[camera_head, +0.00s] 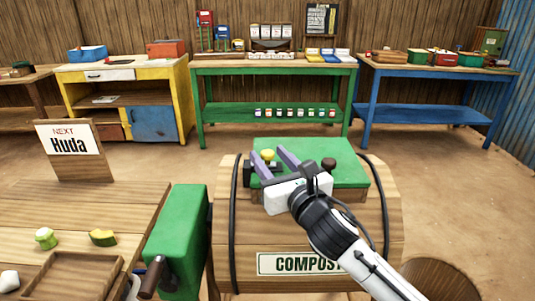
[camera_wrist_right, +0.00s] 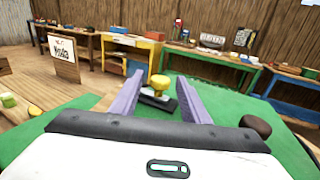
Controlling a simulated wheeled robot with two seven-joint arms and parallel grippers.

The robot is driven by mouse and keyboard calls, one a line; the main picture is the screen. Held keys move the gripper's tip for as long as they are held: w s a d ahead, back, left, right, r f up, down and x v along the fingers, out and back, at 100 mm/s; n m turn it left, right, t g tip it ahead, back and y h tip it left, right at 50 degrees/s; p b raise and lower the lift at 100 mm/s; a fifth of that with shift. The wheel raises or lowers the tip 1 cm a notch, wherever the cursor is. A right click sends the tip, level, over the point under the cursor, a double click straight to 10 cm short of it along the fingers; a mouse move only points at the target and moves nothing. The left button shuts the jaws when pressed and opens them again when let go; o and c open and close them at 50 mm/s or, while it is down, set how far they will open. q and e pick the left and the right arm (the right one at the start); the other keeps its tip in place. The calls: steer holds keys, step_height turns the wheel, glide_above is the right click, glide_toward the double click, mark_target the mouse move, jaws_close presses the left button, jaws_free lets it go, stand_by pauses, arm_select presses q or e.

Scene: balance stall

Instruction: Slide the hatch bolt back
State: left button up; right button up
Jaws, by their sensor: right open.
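The hatch bolt shows a yellow knob (camera_head: 268,155) on a dark slide at the far left part of the green hatch (camera_head: 310,179). The knob also shows in the right wrist view (camera_wrist_right: 158,83), with the dark slide (camera_wrist_right: 157,101) under it. The hatch is on top of the wooden compost barrel (camera_head: 305,225). My right gripper (camera_head: 266,153) is open above the hatch, with its purple fingers on either side of the knob. In the right wrist view a gap shows between the knob and each finger. My left gripper is not in view.
A dark brown knob (camera_head: 328,164) stands on the hatch, right of the gripper. A green box with a crank (camera_head: 180,235) is left of the barrel. A wooden table (camera_head: 95,205) holds vegetable pieces and a "Huda" sign (camera_head: 72,141). Coloured workbenches (camera_head: 275,70) line the back wall.

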steer(key=shift+x, duration=1.1)
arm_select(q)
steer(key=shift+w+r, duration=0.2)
arm_select(e)
jaws_close()
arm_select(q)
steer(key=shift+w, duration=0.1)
